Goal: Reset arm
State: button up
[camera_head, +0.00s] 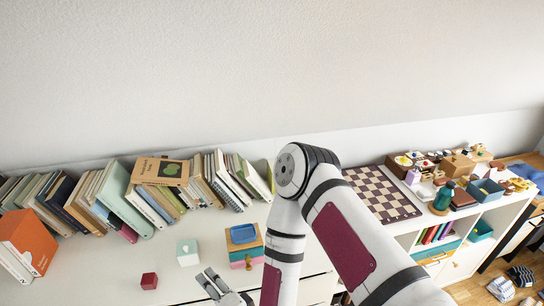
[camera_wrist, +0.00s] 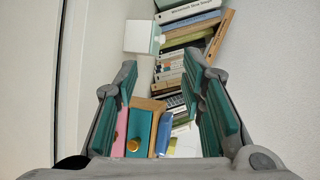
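My gripper (camera_head: 213,284) shows at the bottom of the head view, low over the front of the white shelf top, left of a small wooden box. In the wrist view my gripper (camera_wrist: 163,74) has its two teal-padded fingers spread wide, with nothing held between them. The small box (camera_head: 246,257) has pink and teal fronts and a blue tray (camera_head: 243,233) on top. In the wrist view the box's teal front (camera_wrist: 139,124) with a gold knob shows between the fingers. My arm covers part of the shelf beside the box.
Books (camera_head: 115,196) line the wall behind. A chessboard (camera_head: 382,194) and toys lie on the right. The shelf top between the books and cubes is mostly clear.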

jog(key=w+d+r+n+g+h, duration=0.1)
jog(key=w+d+r+n+h, duration=0.1)
jog(key=w+d+r+n, duration=0.45)
jog(key=w+d+r+n+g+h, duration=0.1)
jog(key=w+d+r+n+h, duration=0.1)
jog(key=w+d+r, duration=0.5)
jog(key=s+d+r+h, duration=0.2)
jog(key=d+r, duration=0.1)
jog(key=r, duration=0.6)
jog(key=s+d+r+g+h, duration=0.2)
jog(key=s+d+r+h, duration=0.2)
jog(key=s+d+r, duration=1.1)
jog(key=s+d+r+n+g, duration=0.1)
jog(key=s+d, duration=0.2)
jog(key=s, duration=0.5)
jog(key=shift+s+r+g, duration=0.15)
jog(key=shift+s+g, duration=0.15)
jog(key=shift+s, duration=0.1)
